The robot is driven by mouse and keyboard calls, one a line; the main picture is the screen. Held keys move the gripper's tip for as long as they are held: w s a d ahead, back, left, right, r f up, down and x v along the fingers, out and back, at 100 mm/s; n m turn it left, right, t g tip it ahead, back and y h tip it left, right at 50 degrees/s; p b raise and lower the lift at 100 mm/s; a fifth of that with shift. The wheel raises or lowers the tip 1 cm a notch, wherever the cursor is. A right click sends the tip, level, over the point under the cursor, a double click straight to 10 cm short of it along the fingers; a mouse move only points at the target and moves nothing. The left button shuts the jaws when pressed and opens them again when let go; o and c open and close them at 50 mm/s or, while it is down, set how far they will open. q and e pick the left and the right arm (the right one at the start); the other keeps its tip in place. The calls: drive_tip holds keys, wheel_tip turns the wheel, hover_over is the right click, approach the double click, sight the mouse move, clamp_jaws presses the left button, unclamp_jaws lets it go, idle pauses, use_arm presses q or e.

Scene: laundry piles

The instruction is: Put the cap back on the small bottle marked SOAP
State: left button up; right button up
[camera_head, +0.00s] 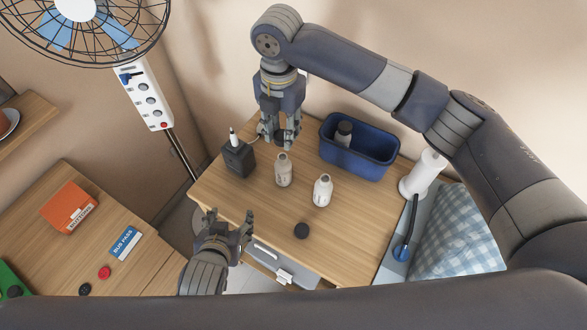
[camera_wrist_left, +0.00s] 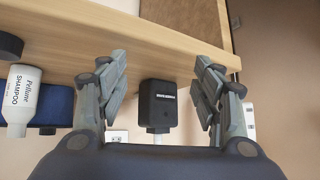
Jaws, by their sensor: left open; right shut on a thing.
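A beige bottle (camera_head: 283,172) and a white bottle (camera_head: 322,191) stand upright and uncapped on the wooden table; their labels are too small to read in the head view. In the left wrist view a white bottle (camera_wrist_left: 20,98) reads SHAMPOO. No SOAP marking is legible. My right gripper (camera_head: 280,144) is shut on a small dark thing, seemingly a cap, just behind and above the beige bottle; the fingers partly hide it. A black cap (camera_head: 301,230) lies near the table's front edge. My left gripper (camera_head: 229,216) is open and empty at the front left edge.
A blue bin (camera_head: 378,165) holding a dark-capped bottle (camera_head: 343,134) stands at the back right. A black box (camera_head: 238,160) with a white-tipped stick stands back left, also showing in the left wrist view (camera_wrist_left: 158,104).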

use_arm(q)
drive_tip(key=w+d+r+t+h, duration=0.1)
drive_tip(key=d, duration=0.2)
drive_tip(key=w+d+r+m+t+h, duration=0.1)
drive_tip(key=d, duration=0.3)
drive_tip(key=w+d+r+t, duration=0.1)
drive_tip(key=d, duration=0.2)
drive_tip(key=shift+d+r+t+h, duration=0.1)
drive_tip(key=shift+d+t+h, duration=0.2)
drive_tip(key=shift+t+h, duration=0.1)
use_arm(e)
drive_tip(key=shift+w, duration=0.1)
use_arm(q)
drive_tip(key=x, duration=1.2)
clamp_jaws()
use_arm(e)
hover_over(282, 156)
drive_tip(key=shift+f, duration=2.45)
drive_tip(key=shift+f, duration=0.1)
drive_tip(key=shift+f, duration=0.8)
